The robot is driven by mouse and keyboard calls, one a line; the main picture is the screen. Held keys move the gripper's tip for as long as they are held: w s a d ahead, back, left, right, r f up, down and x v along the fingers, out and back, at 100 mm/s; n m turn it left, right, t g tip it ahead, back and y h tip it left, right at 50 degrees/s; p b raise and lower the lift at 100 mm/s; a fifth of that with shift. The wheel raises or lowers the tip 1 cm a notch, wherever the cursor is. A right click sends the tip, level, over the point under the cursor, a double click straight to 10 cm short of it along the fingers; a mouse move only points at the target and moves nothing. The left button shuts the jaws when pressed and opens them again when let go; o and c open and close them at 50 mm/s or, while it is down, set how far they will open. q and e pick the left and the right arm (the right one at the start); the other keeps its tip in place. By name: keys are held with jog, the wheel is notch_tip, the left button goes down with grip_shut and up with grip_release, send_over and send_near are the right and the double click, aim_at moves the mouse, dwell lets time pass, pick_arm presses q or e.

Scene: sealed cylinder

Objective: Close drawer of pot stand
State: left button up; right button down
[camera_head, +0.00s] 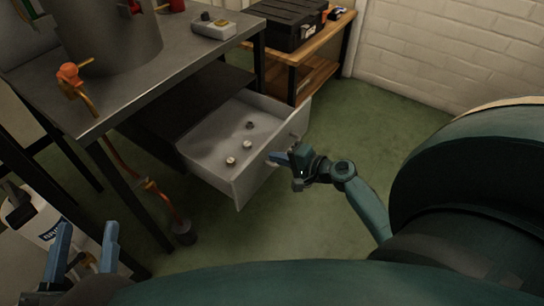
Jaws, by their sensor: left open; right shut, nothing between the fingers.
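The pot stand (185,62) is a dark metal table at the upper left with a large grey pot (110,35) on top. Its white drawer (215,140) is pulled out below the tabletop, and three small round items lie inside. My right gripper (274,157) is shut and empty, with its blue fingertips at the outer face of the drawer front. I cannot tell whether they touch it. My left gripper (84,243) is open and empty at the lower left, away from the drawer.
A wooden shelf (325,45) with a black case (287,22) stands behind the drawer. A grey device (213,27) sits on the tabletop. An orange hose (160,195) hangs by the table leg. A white container (40,222) stands at left. Green floor (360,125) is clear at right.

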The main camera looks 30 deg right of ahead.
jog(key=shift+w+a, duration=0.35)
jog(key=shift+w, duration=0.45)
pick_arm(q)
jog(key=shift+r, duration=0.15)
pick_arm(e)
jog(key=shift+w, duration=0.2)
jog(key=shift+a, duration=0.1)
